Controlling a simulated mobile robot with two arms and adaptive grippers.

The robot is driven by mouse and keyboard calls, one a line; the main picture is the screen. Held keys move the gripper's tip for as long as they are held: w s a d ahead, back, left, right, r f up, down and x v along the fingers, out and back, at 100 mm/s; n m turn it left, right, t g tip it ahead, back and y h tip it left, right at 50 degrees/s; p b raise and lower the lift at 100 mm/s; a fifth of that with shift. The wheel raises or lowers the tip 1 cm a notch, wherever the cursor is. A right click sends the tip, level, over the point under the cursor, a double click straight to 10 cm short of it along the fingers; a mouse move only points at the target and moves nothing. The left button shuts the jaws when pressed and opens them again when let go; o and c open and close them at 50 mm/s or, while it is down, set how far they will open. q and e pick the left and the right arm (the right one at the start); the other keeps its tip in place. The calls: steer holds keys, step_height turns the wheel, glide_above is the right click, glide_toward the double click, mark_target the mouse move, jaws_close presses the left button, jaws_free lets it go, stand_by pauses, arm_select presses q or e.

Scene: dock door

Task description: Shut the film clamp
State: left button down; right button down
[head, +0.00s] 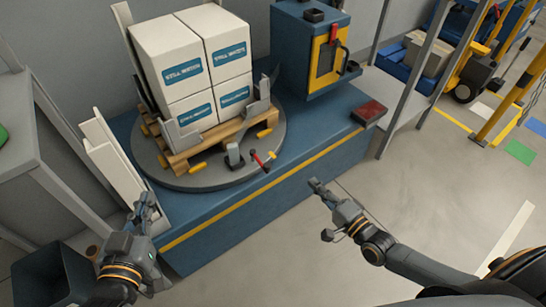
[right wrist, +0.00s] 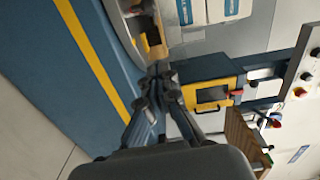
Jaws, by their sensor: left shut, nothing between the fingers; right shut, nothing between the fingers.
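The film clamp (head: 235,155) is a small dark grey block on the front rim of the round grey turntable (head: 195,181). A red lever with a dark end (head: 260,161) sits just right of it, tilted over the rim. I cannot tell whether the clamp is open. My right gripper (head: 315,184) is shut and empty, in front of the blue base and right of the lever, apart from it. It also shows in the right wrist view (right wrist: 160,70). My left gripper (head: 147,199) is shut and empty near the base's left front corner, well left of the clamp.
White cartons (head: 196,60) stand on a wooden pallet (head: 183,160) on the turntable. A blue cabinet with a yellow-framed door (head: 326,58) stands behind right. A dark red box (head: 369,112) lies on the base's right end. The floor in front is clear.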

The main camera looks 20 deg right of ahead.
arm_select(q)
steer(key=shift+s, duration=0.1)
